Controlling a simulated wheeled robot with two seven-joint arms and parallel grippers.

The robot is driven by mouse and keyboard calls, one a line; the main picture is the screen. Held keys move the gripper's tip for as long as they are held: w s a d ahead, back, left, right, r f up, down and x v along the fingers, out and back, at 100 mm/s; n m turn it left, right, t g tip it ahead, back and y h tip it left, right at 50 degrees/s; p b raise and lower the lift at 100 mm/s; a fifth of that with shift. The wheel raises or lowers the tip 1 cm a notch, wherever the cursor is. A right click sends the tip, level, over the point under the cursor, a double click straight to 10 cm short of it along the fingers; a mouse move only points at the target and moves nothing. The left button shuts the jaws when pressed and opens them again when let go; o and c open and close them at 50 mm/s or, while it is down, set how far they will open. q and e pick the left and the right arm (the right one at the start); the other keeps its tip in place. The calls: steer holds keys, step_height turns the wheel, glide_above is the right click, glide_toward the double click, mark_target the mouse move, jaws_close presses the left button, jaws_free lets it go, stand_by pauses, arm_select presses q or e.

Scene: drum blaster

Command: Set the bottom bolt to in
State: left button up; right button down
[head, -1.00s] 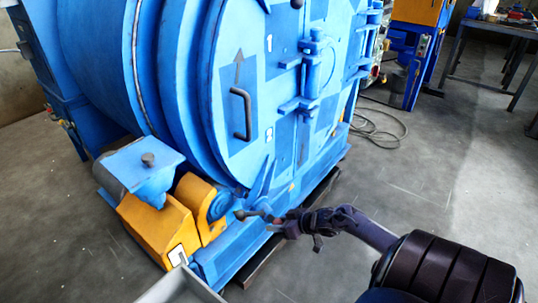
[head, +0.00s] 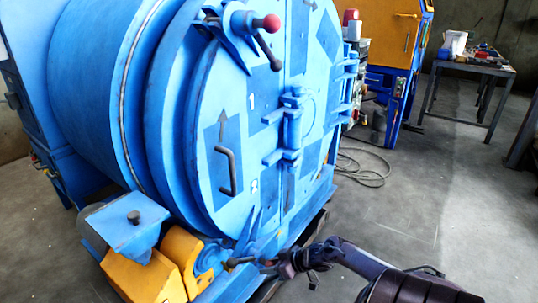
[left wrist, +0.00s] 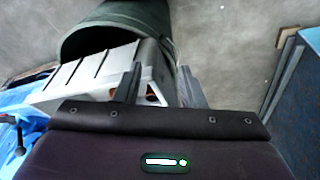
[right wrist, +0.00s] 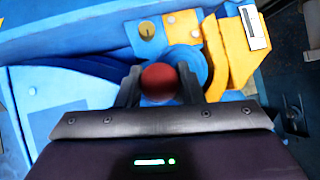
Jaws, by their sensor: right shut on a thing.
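The bottom bolt (head: 241,261) is at the lower edge of the blue drum's round door. Its handle ends in a red ball knob (right wrist: 158,82), seen in the right wrist view. My right gripper (head: 272,266) is shut on this knob, with one finger on each side of it. The gripper hides part of the handle in the head view. My left gripper (left wrist: 158,85) is outside the head view; in the left wrist view its fingers stand apart with nothing between them.
The top bolt (head: 240,28) with a red knob is at the door's upper edge. A curved door handle (head: 226,170) is on the left. A yellow roller bracket (head: 185,255) stands by the bottom bolt. A dark green bin (left wrist: 115,30) lies near my left gripper.

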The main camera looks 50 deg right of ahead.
steer(key=shift+w+d+r, duration=0.2)
steer(key=shift+d+r, duration=0.15)
steer(key=c, duration=1.3)
jaws_free()
steer(key=shift+o, duration=1.5)
steer(key=shift+s+a+f, duration=0.1)
steer(key=shift+s+f, duration=0.05)
steer(key=shift+f, duration=0.05)
arm_select(q)
steer(key=shift+r, duration=0.1)
arm_select(e)
steer(key=p+v, duration=0.2)
steer(key=v, duration=0.3)
steer(key=shift+r+p, duration=0.15)
steer(key=shift+p, duration=0.15)
steer(key=shift+p+v, duration=0.35)
steer(key=shift+v, duration=0.7)
arm_select(q)
steer(key=a+g, duration=0.1)
steer(key=s+a+g+y, duration=0.1)
steer(key=a, duration=0.1)
steer(key=shift+s+a+n, duration=0.15)
steer(key=shift+a+n, duration=0.05)
steer(key=shift+n, duration=0.2)
arm_select(e)
steer(key=shift+s, duration=0.25)
